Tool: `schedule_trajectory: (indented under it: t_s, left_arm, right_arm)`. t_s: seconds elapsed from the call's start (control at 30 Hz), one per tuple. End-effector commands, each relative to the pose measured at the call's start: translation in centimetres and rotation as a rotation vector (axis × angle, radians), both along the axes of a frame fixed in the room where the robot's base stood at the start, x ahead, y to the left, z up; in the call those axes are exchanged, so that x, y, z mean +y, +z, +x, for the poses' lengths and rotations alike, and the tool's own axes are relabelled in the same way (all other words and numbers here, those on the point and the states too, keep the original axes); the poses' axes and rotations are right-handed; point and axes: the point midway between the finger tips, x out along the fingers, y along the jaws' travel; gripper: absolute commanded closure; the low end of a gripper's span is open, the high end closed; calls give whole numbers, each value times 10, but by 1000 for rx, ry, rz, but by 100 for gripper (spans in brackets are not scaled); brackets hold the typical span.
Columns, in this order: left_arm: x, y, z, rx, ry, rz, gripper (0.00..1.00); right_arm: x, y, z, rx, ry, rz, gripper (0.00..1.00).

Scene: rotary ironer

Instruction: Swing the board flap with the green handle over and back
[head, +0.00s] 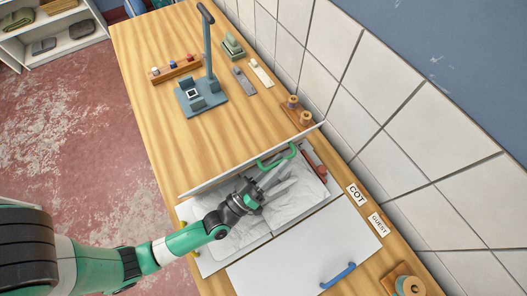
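The board flap with the green handle stands up on edge as a thin pale panel (225,174) across the wooden bench. Its green handle (277,155) is an arched bar near the flap's far right end. Below the flap is an opened bay with crumpled white cloth (250,228). My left gripper (279,180) reaches over this cloth, on the near side of the flap. Its fingers look spread with nothing between them, a little short of the green handle and apart from it. My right gripper is out of view.
A white flap (300,245) with a blue handle (338,275) lies flat nearby. COT (357,194) and GUEST (378,224) labels sit beside the tiled wall (400,120). A grey stand (208,60) and small blocks occupy the far bench. A red part (315,162) lies by the flap.

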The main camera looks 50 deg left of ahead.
Motion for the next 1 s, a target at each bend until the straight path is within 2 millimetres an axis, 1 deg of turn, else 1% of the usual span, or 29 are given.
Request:
schedule_trajectory:
  t_s: [0.07,0.17,0.27,0.3,0.33,0.5,0.53,0.57,0.7,0.73,0.77,1.0]
  left_arm:
    - [0,5,0,-1,1,0,73]
    - [0,19,0,-2,1,-1,73]
    - [-3,43,-4,-4,-3,0,73]
    - [-7,53,-11,-5,-5,0,62]
    - [-9,61,-16,-6,-6,2,44]
    - [-24,102,-45,-9,-9,6,44]
    - [-27,107,-50,-8,-10,7,44]
    - [-31,105,-55,-9,-12,7,44]
    - [-41,114,-77,-12,-12,4,44]
    - [-43,117,-81,-12,-12,4,53]
    - [-44,118,-85,-10,-12,4,73]
    - [-56,126,-112,-5,-11,0,73]
  right_arm:
    - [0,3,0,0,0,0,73]
    - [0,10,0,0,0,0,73]
    - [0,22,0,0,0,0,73]
    - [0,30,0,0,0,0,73]
    - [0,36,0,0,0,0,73]
    - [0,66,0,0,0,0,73]
    - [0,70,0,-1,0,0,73]
    - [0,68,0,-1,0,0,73]
    - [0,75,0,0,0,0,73]
    - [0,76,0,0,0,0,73]
    - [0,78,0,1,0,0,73]
    - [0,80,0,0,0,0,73]
